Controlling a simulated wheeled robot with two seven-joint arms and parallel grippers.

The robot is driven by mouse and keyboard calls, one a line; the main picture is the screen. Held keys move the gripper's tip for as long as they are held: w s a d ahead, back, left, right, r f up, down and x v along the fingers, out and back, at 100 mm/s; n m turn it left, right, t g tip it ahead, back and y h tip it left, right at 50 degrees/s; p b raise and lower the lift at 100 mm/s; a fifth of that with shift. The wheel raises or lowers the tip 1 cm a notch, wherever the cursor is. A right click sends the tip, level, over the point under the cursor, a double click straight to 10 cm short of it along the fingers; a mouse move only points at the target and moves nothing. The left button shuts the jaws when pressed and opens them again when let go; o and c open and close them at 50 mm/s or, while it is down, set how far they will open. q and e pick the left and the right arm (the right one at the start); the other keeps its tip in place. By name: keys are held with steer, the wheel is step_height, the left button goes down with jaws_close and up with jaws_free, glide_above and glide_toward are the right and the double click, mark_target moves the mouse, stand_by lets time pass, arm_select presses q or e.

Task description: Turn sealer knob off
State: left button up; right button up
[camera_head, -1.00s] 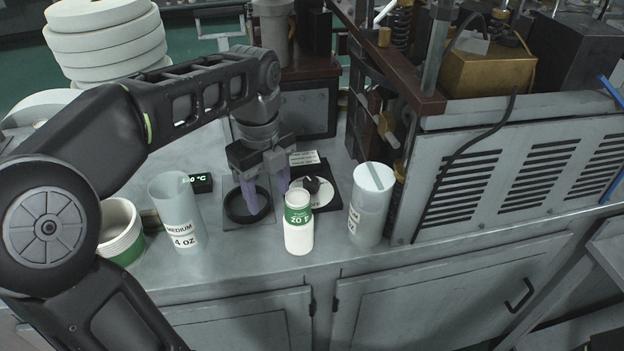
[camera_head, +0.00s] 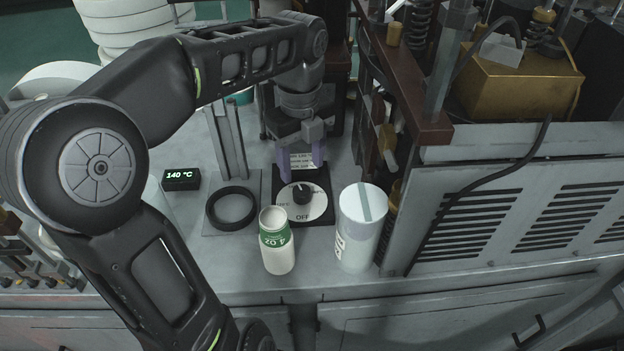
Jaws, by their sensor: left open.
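The sealer knob (camera_head: 301,193) is a small black knob on a white round dial (camera_head: 317,207) set in a black plate. "OFF" is printed at the dial's near edge. A white mark shows on the knob's top, on its far side. My left gripper (camera_head: 302,176) hangs from above, just behind the knob. Its two purple fingers are apart, one to each side of the knob's far side, with nothing between them. I cannot tell whether they touch the plate. The display (camera_head: 181,179) reads 140 °C. My right gripper is not in view.
A black ring (camera_head: 231,208) lies on a plate left of the dial. A green-and-white 4 OZ cup (camera_head: 277,244) stands in front of the dial. A white cylinder (camera_head: 362,232) stands to its right, close to the grey vented machine (camera_head: 500,190).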

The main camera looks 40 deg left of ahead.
mark_target(302, 191)
arm_select(q)
steer(key=shift+s, duration=0.25)
steer(key=shift+w+f, duration=0.2)
steer(key=shift+f, duration=0.2)
step_height(302, 191, down, 7)
steer(key=shift+p, duration=0.3)
jaws_close()
stand_by(0.3)
